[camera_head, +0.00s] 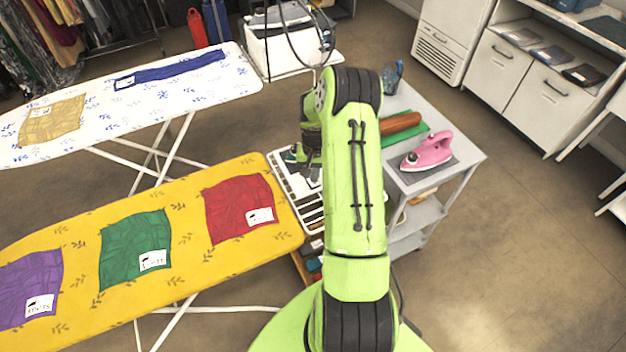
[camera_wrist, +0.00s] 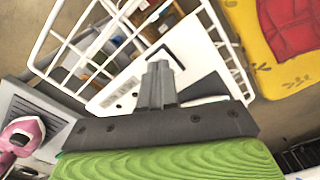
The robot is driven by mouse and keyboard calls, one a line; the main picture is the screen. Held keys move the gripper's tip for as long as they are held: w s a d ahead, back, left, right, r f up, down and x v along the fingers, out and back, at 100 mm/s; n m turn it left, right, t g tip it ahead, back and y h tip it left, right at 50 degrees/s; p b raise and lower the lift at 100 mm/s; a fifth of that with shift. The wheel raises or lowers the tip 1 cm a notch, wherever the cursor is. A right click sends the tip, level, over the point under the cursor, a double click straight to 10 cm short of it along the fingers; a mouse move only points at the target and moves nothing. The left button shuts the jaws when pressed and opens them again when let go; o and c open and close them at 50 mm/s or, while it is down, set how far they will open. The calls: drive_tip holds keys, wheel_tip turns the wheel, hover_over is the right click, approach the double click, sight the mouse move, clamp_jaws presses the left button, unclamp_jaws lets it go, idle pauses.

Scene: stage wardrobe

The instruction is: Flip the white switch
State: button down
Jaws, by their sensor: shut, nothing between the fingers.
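My gripper (camera_wrist: 158,82) is shut, its two grey fingers together with nothing between them. In the wrist view the fingertips point at a white panel (camera_wrist: 200,58) with dark line markings and small grey marks at its left end. I cannot tell whether they touch it. No white switch can be made out clearly; the fingers hide part of the panel. In the head view my gripper (camera_head: 308,160) is mostly hidden by my green arm, above a white wire rack (camera_head: 283,183) between the yellow ironing board and the grey cart.
The wire rack (camera_wrist: 42,72) surrounds the panel in the wrist view. A grey cart (camera_head: 462,152) carries a pink iron (camera_head: 428,152) to the right. A yellow ironing board (camera_head: 185,200) with folded cloths is close on the left. Open floor (camera_head: 520,240) lies at the right.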

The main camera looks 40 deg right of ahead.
drive_tip(key=shift+f+b, duration=0.8)
drive_tip(key=shift+f, duration=0.15)
drive_tip(key=shift+r, duration=0.15)
idle(0.3)
drive_tip(key=shift+r+p, duration=2.2)
drive_tip(key=shift+r, duration=1.2)
